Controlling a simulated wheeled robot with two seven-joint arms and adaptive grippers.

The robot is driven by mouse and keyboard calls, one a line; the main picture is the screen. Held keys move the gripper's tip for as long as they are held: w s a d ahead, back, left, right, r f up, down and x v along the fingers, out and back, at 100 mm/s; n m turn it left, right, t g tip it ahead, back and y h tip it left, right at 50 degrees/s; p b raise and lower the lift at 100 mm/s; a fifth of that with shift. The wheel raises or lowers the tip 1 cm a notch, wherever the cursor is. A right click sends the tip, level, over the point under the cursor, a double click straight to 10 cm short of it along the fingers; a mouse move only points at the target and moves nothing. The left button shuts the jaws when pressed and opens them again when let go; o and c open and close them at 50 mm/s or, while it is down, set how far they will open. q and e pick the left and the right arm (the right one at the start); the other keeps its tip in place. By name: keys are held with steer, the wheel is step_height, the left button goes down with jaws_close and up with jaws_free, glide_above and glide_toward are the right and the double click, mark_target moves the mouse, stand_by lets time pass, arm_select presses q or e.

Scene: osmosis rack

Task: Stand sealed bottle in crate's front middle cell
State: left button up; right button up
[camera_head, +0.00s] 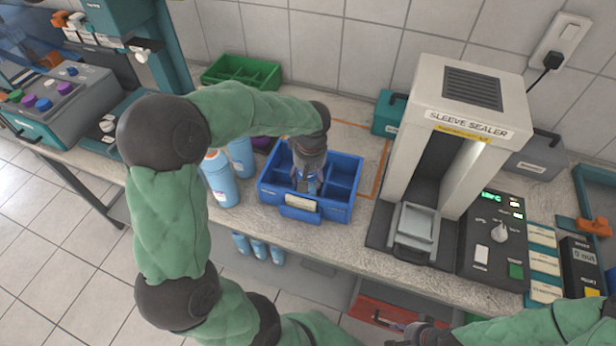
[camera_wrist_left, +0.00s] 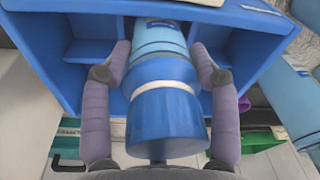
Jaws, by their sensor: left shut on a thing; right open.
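The blue crate (camera_head: 335,213) stands on the bench with a pale label on its front wall, and its compartments face up. My left gripper (camera_head: 310,182) is over the crate's middle, pointing down. In the left wrist view its two purple fingers (camera_wrist_left: 168,95) are shut around the sealed bottle (camera_wrist_left: 168,118), which has a blue cap, a white ring and a light-blue body. The bottle's lower end lies against the crate's middle between side cells; I cannot tell whether it touches the floor. My right gripper (camera_head: 418,334) is open and low at the bottom edge, partly cut off.
Light-blue bottles (camera_head: 220,180) stand left of the crate, close to it. A sleeve sealer (camera_head: 440,150) stands right of it. A green crate (camera_head: 243,72) is behind. A red box (camera_head: 385,312) sits below the bench.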

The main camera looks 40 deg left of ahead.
arm_select(q)
steer(key=shift+f, duration=0.2)
steer(key=shift+f, duration=0.15)
steer(key=o, duration=1.5)
steer(key=shift+c, duration=0.2)
steer(key=r+p, duration=0.1)
steer(key=r, duration=0.3)
steer(key=r+p, duration=0.1)
steer(key=r, duration=0.3)
steer(key=d+r+p, duration=0.1)
steer(key=r, duration=0.3)
steer(key=shift+s+d+r, duration=0.1)
steer(key=shift+s+r, duration=0.05)
steer(key=shift+s, duration=0.2)
